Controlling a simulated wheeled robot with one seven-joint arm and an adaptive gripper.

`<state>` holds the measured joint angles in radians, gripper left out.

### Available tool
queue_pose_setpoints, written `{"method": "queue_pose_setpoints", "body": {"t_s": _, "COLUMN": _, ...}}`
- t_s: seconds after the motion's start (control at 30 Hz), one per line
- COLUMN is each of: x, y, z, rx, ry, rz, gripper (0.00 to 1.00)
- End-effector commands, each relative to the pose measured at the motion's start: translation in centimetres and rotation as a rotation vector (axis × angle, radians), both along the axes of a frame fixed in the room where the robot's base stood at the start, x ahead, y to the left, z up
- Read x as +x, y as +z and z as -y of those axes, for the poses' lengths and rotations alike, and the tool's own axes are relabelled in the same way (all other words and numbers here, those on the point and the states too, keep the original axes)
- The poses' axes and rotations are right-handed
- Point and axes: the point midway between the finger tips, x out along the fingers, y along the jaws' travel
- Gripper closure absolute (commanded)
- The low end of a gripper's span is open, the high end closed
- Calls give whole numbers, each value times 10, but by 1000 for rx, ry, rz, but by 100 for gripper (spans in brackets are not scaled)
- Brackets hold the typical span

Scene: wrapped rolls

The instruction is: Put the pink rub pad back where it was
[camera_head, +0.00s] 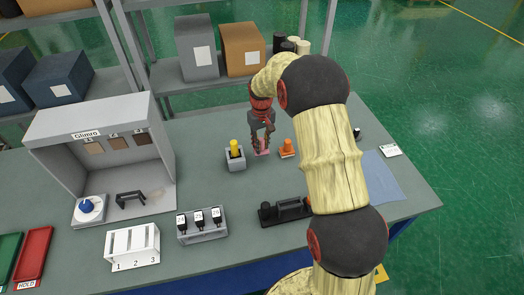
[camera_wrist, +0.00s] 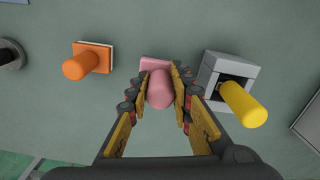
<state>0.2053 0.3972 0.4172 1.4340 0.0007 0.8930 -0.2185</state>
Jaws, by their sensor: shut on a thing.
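The pink rub pad (camera_wrist: 159,88) has a rounded pink handle on a flat pink base. My gripper (camera_wrist: 160,92) is shut on its handle, with one finger on each side. In the head view the pink rub pad (camera_head: 262,152) shows low under my gripper (camera_head: 262,140), at or very near the table top. I cannot tell whether its base touches the table. It stands between a grey holder with a yellow-handled tool and an orange pad. The fingers hide part of the handle.
The grey holder (camera_head: 236,164) with the yellow tool (camera_head: 235,149) is close on the left in the head view. The orange pad (camera_head: 287,147) is close on the right. A light booth (camera_head: 100,130), a rack of numbered bottles (camera_head: 203,231) and a blue cloth (camera_head: 381,177) share the table.

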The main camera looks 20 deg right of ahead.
Motion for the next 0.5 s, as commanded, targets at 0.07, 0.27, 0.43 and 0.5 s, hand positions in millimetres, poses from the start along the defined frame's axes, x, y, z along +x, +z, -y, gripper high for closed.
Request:
{"method": "queue_pose_setpoints", "body": {"t_s": 0.07, "x": 3, "y": -10, "z": 5, "rx": 0, "ry": -1, "rz": -2, "gripper": 100}}
{"method": "queue_pose_setpoints", "body": {"t_s": 0.27, "x": 2, "y": -37, "z": 4, "rx": 0, "ry": 0, "rz": -2, "gripper": 100}}
{"method": "queue_pose_setpoints", "body": {"t_s": 0.43, "x": 3, "y": -36, "z": 4, "rx": 0, "ry": 0, "rz": 0, "gripper": 100}}
{"method": "queue_pose_setpoints", "body": {"t_s": 0.5, "x": 3, "y": -36, "z": 4, "rx": 0, "ry": 0, "rz": 0, "gripper": 100}}
